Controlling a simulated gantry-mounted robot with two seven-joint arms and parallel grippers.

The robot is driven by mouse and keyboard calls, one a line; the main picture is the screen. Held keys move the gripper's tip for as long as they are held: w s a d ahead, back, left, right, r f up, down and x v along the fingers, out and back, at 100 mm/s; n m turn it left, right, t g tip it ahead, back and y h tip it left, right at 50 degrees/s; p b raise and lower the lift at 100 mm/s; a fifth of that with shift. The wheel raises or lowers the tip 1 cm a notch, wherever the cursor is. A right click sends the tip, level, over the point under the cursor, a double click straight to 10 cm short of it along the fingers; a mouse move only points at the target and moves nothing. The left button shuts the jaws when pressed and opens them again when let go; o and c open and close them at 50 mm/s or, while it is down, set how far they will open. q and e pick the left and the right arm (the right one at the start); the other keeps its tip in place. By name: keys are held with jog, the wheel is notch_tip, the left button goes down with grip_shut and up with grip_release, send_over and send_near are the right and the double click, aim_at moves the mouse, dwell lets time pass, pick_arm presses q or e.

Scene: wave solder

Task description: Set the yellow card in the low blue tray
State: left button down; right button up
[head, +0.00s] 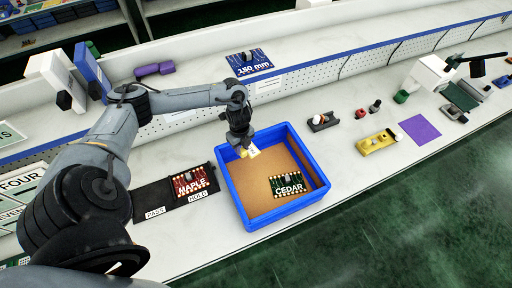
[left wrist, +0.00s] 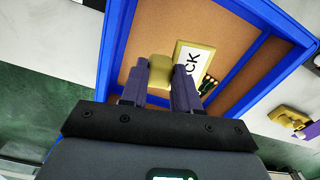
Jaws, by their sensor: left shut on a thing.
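My left gripper (head: 242,142) is shut on the yellow card (head: 253,151), near the left part of the blue tray (head: 237,200). In the left wrist view the card's yellow block sits between the fingers (left wrist: 159,88), and its white-labelled face (left wrist: 193,58) with the letters "CK" shows beside the right finger. The card appears to be over the tray's brown floor; I cannot tell whether it touches it. A dark green board marked CEDAR (head: 288,188) lies in the front right of the tray. My right gripper is not in view.
A red board marked MAPLE (head: 192,182) lies on a black mat left of the tray. A yellow holder (head: 377,142) and purple pad (head: 419,129) lie to the right. The tray's raised walls surround the card.

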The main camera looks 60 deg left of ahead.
pick_arm(q)
jog(key=shift+s+a, duration=0.45)
jog(key=shift+s, duration=0.05)
jog(key=b, duration=1.2)
send_over(241, 175)
notch_tip(241, 175, down, 19)
jog(key=shift+w+r, duration=0.1)
jog(key=shift+f+b, duration=0.2)
jog(key=shift+b, duration=0.1)
dwell(0.4)
jog(key=shift+f+b, duration=0.3)
jog(key=shift+f, duration=0.15)
jog(key=c, duration=0.8)
grip_release()
jog(key=shift+o, duration=0.2)
